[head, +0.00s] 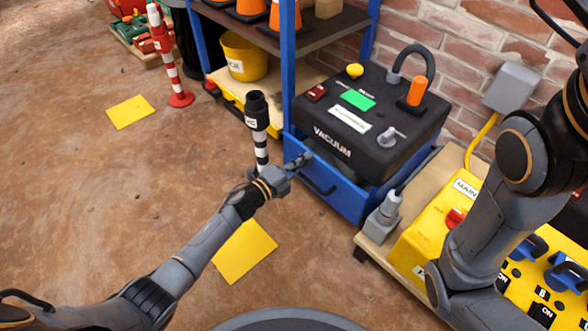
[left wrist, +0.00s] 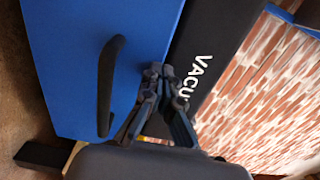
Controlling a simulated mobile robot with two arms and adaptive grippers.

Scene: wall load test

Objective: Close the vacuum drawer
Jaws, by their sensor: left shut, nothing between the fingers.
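The black vacuum unit (head: 375,115), marked VACUUM, stands above a blue drawer (head: 350,197) at the foot of a blue shelf frame. The drawer juts out past the unit's front face, and a dark gap shows behind its top edge. Its dark handle (head: 318,180) is on the front; it also shows in the left wrist view (left wrist: 110,85). My left gripper (head: 303,159) is shut and empty at the drawer front's upper edge, just above the handle. Its fingertips (left wrist: 161,72) overlap the blue panel; I cannot tell if they touch. My right gripper is out of view.
A black-and-white striped post (head: 260,130) stands close behind my left wrist. To the right is a yellow panel (head: 425,225) with switches on a wooden base, beside a grey plug (head: 384,217). Yellow sheets (head: 243,250) lie on the open floor.

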